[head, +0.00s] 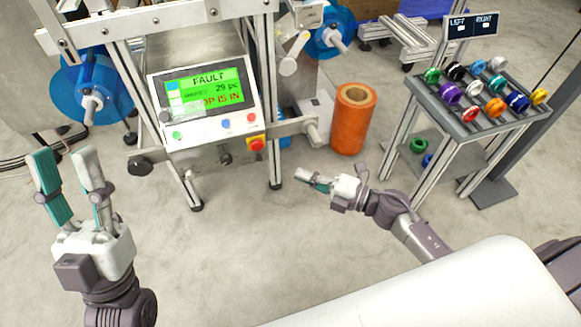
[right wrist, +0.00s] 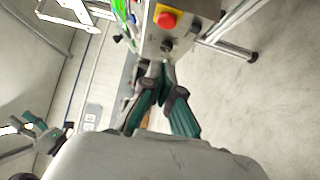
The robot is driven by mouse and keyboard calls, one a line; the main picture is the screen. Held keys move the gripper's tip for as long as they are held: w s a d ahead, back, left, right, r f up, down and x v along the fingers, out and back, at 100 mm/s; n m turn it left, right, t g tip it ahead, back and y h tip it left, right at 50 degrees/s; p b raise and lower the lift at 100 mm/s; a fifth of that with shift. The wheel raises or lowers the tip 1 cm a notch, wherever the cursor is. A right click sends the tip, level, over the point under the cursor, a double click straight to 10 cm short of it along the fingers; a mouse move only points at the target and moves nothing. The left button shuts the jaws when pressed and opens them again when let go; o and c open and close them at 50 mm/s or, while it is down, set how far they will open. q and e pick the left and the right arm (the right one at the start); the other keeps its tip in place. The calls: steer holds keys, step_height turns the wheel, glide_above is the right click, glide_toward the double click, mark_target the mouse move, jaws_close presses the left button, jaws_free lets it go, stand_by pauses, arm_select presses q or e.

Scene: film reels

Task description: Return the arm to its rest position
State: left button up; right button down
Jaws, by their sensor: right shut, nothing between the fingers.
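My left gripper (head: 64,158) is raised at the lower left of the head view, its two teal-padded fingers apart with nothing between them. My right gripper (head: 308,179) is right of the middle in the head view, over bare floor, pointing left. In the right wrist view its fingers (right wrist: 158,68) meet at the tips, shut and empty. My right arm (head: 408,222) reaches in from the lower right. It touches nothing that I can see.
A machine with a control panel (head: 205,97) reading FAULT stands ahead. An orange roll (head: 353,119) stands on the floor. A rack (head: 447,122) of coloured reels is at the right. A blue reel (head: 70,88) is at the left. The floor between my arms is clear.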

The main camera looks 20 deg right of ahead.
steer(key=shift+s+d, duration=0.25)
stand_by(0.4)
